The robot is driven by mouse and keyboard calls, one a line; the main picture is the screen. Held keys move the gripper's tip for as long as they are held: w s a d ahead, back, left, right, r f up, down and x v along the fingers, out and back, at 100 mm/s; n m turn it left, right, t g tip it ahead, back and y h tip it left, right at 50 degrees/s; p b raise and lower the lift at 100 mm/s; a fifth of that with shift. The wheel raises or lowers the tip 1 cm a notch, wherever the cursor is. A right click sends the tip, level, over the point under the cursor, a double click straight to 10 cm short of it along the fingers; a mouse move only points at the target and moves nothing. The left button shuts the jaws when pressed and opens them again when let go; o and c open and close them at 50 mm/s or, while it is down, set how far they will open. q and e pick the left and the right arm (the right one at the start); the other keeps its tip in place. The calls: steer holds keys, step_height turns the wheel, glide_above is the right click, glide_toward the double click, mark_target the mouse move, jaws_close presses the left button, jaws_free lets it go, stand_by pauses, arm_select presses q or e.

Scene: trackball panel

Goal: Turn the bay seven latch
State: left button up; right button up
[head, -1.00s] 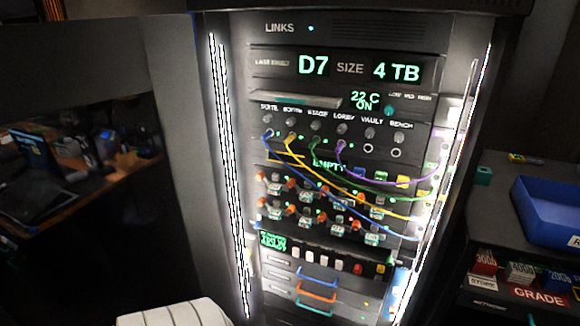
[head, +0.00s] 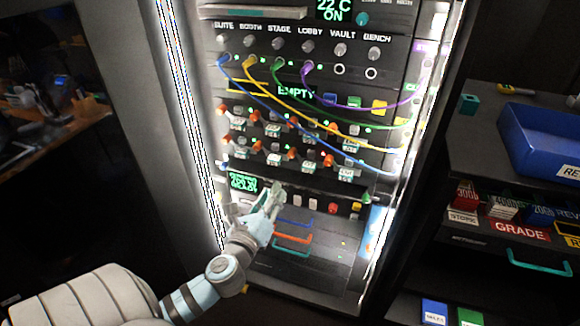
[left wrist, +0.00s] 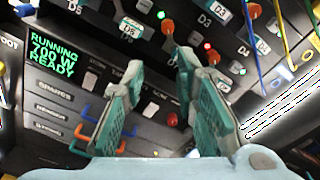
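Two rows of drive bays with red-orange latches sit in the rack's middle. What seems to be the bay seven latch (head: 291,155) is third in the lower row; in the left wrist view it seems to be the orange latch (left wrist: 167,27) just beyond the fingers. Its label there is partly hidden by a finger. My left gripper (head: 277,190) is below that row, in front of the button strip. In the left wrist view my left gripper (left wrist: 160,75) is open and empty, its teal-padded fingers apart and clear of the latches. My right gripper is not in view.
Coloured cables (head: 335,120) hang across the bays toward the right. Buttons (head: 333,208) and drawer handles (head: 293,238) lie below the bays. A blue bin (head: 540,140) stands on a side shelf at right.

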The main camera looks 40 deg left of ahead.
mark_target(291, 157)
arm_select(q)
steer(key=x, duration=0.4)
steer(key=r+x, duration=0.1)
steer(key=x, duration=0.9)
steer(key=shift+w+d+r+b, duration=0.2)
steer(key=shift+r+b, duration=0.15)
steer(key=shift+b, duration=0.05)
jaws_close()
